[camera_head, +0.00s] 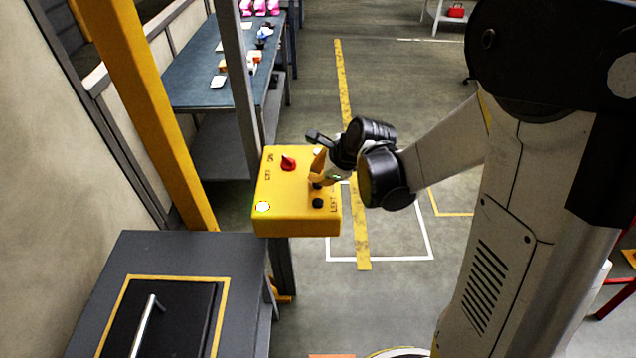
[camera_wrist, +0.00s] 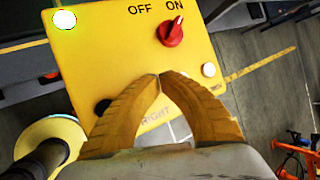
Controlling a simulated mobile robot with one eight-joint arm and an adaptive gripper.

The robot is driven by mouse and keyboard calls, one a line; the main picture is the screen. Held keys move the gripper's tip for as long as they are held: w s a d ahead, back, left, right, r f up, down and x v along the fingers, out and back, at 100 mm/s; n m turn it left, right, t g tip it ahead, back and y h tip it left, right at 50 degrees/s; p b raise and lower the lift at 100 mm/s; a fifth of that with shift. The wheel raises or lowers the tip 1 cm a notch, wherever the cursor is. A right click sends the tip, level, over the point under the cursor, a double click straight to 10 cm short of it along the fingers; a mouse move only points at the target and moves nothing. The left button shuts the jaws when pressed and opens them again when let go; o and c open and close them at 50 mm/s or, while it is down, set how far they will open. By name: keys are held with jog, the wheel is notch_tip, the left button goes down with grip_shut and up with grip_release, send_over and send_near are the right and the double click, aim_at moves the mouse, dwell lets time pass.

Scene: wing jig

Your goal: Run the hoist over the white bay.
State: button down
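A yellow control box (camera_head: 285,219) stands left of centre in the head view and fills much of the wrist view (camera_wrist: 130,50). Its red knob (camera_wrist: 171,32) points toward the ON label. A round lamp (camera_wrist: 65,19) on one corner glows white. A black button (camera_head: 317,203) and a white button (camera_wrist: 208,69) also show. My gripper (camera_wrist: 160,77) is over the button side of the box; its orange fingers meet at the tips with nothing between them. Contact with a button cannot be told. A white outline (camera_head: 431,246) marks a floor bay behind the box. No hoist is recognisable.
A grey bench (camera_head: 240,275) with a black, handled panel is at lower left. A yellow post (camera_head: 150,110) and a blue-topped table (camera_head: 190,75) with small items stand behind. Open floor lies at the back.

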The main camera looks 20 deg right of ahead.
jog(key=shift+f+b, duration=0.45)
dwell(0.5)
dwell(5.5)
jog(key=shift+r+p, duration=0.65)
jog(key=shift+r, duration=0.25)
jog(key=shift+r, duration=0.1)
jog(key=shift+r+p, duration=1.85)
jog(key=shift+r, duration=0.55)
